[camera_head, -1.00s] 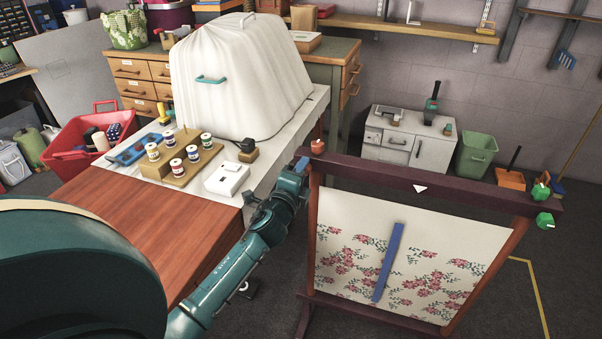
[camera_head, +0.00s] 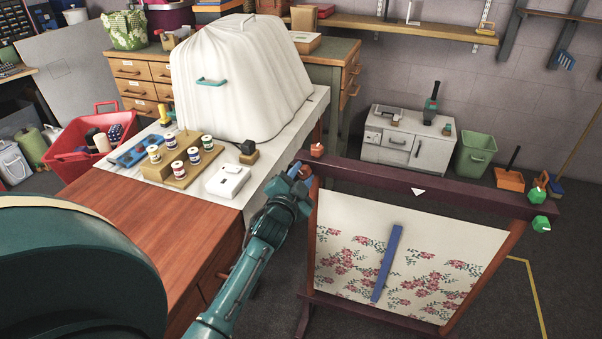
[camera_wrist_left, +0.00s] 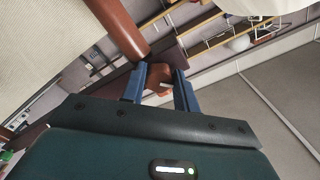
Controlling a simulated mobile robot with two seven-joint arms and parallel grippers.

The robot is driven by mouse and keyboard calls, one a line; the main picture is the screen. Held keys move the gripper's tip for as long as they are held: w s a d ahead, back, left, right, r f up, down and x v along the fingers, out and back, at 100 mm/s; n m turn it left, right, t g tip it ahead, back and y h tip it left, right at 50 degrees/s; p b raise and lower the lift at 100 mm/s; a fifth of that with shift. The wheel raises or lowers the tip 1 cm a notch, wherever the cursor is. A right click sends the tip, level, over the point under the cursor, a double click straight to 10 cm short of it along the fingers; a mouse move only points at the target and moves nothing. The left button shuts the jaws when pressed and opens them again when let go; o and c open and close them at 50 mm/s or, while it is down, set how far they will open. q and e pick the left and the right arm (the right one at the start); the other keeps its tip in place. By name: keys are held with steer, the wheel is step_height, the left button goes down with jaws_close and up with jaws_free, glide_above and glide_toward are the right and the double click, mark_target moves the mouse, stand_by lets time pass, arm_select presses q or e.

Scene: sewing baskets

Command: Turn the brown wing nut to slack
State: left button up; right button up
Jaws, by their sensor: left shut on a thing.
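My left gripper (camera_head: 301,174) is at the left end of the dark frame's top bar (camera_head: 420,185). It also shows in the left wrist view (camera_wrist_left: 160,85), where its blue fingers are shut on the brown wing nut (camera_wrist_left: 158,76). The fingers cover part of the nut there, and the gripper largely hides it in the head view. An orange-brown knob (camera_head: 317,150) shows on top of the bar's left end, just above the fingers. My right gripper is not in view.
Flowered cloth (camera_head: 345,235) hangs in the frame with a blue strip (camera_head: 387,262) on it. Two green knobs (camera_head: 537,194) (camera_head: 540,224) sit at the bar's right end. A wooden table (camera_head: 165,225) with spools and a white covered object stands close on the left.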

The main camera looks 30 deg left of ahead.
arm_select(q)
steer(key=n+p, duration=0.2)
steer(key=n, duration=0.4)
steer(key=shift+d, duration=0.1)
steer(key=shift+n+p, duration=0.45)
steer(key=shift+n, duration=0.55)
steer(key=shift+f+n, duration=0.1)
steer(key=shift+n, duration=0.2)
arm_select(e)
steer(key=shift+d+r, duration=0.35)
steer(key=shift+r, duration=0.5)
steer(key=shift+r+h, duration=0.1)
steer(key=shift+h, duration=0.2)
arm_select(q)
steer(key=o, duration=1)
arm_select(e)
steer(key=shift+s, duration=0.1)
